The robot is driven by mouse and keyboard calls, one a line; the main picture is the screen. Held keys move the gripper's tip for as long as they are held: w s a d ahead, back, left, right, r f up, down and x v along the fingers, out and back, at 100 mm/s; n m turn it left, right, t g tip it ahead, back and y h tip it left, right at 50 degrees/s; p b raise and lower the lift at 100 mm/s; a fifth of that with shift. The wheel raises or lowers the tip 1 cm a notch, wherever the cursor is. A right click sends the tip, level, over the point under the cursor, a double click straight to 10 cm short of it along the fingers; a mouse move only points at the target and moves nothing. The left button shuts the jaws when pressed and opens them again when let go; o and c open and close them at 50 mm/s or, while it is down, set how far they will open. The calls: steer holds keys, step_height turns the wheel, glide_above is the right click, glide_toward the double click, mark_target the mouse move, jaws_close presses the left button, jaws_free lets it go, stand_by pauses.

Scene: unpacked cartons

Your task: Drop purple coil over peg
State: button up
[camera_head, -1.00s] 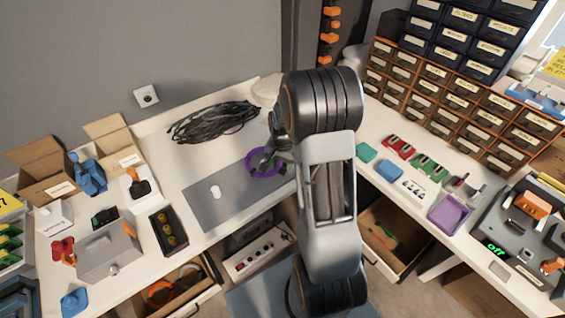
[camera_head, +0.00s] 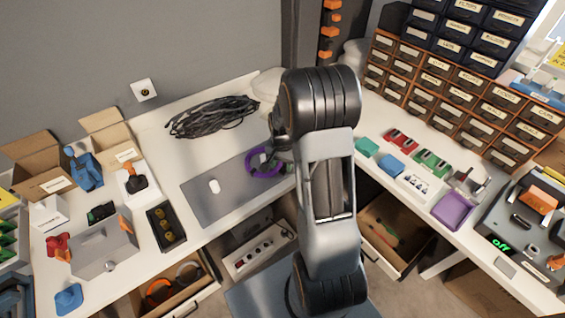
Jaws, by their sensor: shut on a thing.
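The purple coil (camera_head: 249,164) is a ring over the right part of the grey mat (camera_head: 232,200). My gripper (camera_head: 272,158) is at the coil's upper right side and is shut on it. My arm covers the coil's right side and the area behind it. I cannot tell whether the coil touches the mat or hangs just above it. I cannot clearly make out a peg; it may be hidden by my gripper or arm.
A bundle of black cable (camera_head: 212,117) lies behind the mat. A small white object (camera_head: 214,186) lies on the mat. Open cartons (camera_head: 38,165) and a black tray (camera_head: 166,227) stand to the left. A purple tray (camera_head: 453,211) and drawer cabinets (camera_head: 440,85) are to the right.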

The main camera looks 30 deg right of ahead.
steer(key=o, duration=1.1)
step_height(320, 180, up, 14)
steer(key=shift+f+p, duration=0.15)
steer(key=shift+p, duration=0.35)
